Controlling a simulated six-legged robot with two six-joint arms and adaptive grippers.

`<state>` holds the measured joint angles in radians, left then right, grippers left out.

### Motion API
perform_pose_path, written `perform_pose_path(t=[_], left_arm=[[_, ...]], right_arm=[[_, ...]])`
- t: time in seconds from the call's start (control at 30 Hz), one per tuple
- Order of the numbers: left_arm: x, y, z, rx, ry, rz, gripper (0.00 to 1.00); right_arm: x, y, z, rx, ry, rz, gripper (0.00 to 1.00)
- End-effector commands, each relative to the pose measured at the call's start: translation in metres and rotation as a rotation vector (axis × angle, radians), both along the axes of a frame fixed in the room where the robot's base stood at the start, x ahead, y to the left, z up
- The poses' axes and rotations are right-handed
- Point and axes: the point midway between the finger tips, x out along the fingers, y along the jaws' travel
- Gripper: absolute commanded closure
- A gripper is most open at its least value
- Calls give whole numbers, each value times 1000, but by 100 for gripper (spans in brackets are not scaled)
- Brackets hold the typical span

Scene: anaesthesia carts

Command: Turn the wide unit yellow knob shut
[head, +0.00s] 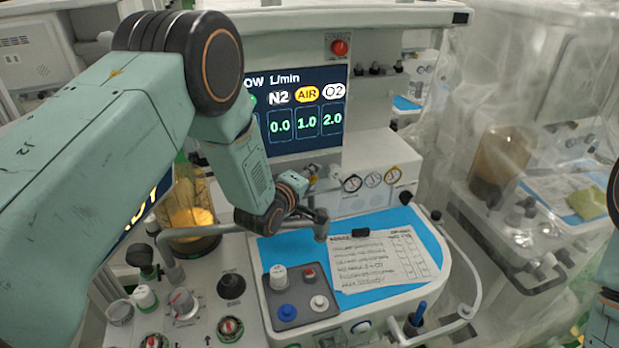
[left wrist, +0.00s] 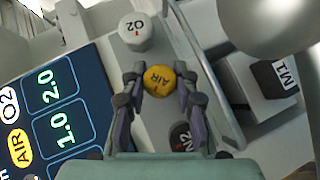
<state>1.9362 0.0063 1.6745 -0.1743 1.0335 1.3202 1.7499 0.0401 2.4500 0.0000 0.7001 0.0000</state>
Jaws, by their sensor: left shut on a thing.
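The yellow AIR knob (left wrist: 159,80) shows in the middle of the left wrist view, on a grey panel. My left gripper (left wrist: 160,88) has a finger on each side of it and is shut on it. The white O2 knob (left wrist: 135,32) is above it and the black N2 knob (left wrist: 181,137) below it in that view. In the head view my left gripper (head: 312,178) is small, at the front of the wide unit beneath the display (head: 306,108), and largely hides the knob. The display reads AIR 1.0, O2 2.0 and N2 0.0. My right gripper is not seen.
A blue work surface with a paper checklist (head: 382,258) lies below the gauges (head: 373,180). A red knob (head: 339,47) is above the display. A grey post (head: 321,225) stands close to my left wrist. A plastic-covered cart (head: 545,190) is at right.

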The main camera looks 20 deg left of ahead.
Motion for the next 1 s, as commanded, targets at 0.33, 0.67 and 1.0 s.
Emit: perform_pose_path(t=[0.33,0.67,1.0], left_arm=[[-2,0,-3,1,8,0,100],[-3,-1,-3,11,15,-3,100],[-3,-2,-2,63,52,-5,100]], right_arm=[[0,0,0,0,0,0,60],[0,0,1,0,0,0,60],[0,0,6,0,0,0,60]])
